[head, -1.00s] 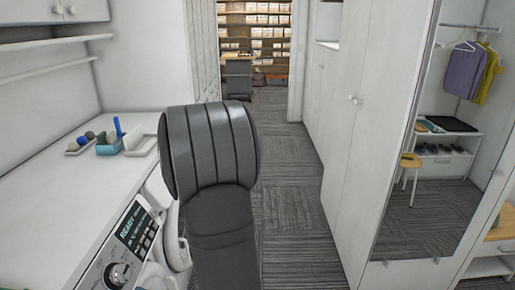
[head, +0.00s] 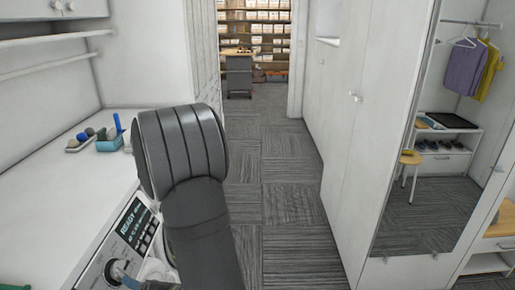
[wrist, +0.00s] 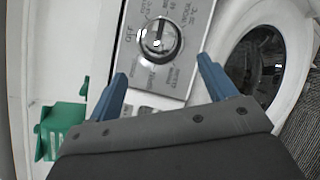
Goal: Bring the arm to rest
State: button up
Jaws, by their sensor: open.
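My arm (head: 205,215), dark grey, reaches forward and bends down at the left of the aisle in the head view. My gripper (wrist: 165,80) has two blue fingers spread wide apart in the wrist view, with nothing between them. Beyond the fingers is the washing machine's control panel (wrist: 190,25) with its round dial (wrist: 160,40); I cannot tell whether a finger touches it.
A green object (wrist: 62,125) is left of the machine. White cupboards (head: 345,150) and a mirror line the right. The carpeted aisle (head: 285,200) is clear.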

aim_at(127, 272)
jog(key=x, duration=0.9)
jog(key=shift+w+a+f, duration=0.15)
jog(key=shift+a+f, duration=0.05)
jog(key=shift+a, duration=0.05)
jog(key=shift+d+n+y, duration=0.15)
jog(key=shift+n+y, duration=0.15)
jog(key=shift+n, duration=0.3)
jog(key=n+g+y, duration=0.1)
jog(key=n, duration=0.2)
jog(key=n+g+y, duration=0.1)
jog(key=n, duration=0.1)
jog(key=shift+w+d+f+n, duration=0.1)
jog(key=shift+w+f+n, duration=0.15)
jog(key=shift+n, duration=0.15)
jog(key=n+g, duration=0.1)
jog(key=n, duration=0.1)
jog(key=n+g+y, duration=0.1)
jog(key=n, duration=0.2)
jog(key=n+g+y, duration=0.1)
jog(key=n, duration=0.1)
jog(key=shift+w+n+g, duration=0.3)
jog(key=shift+n+g, duration=0.1)
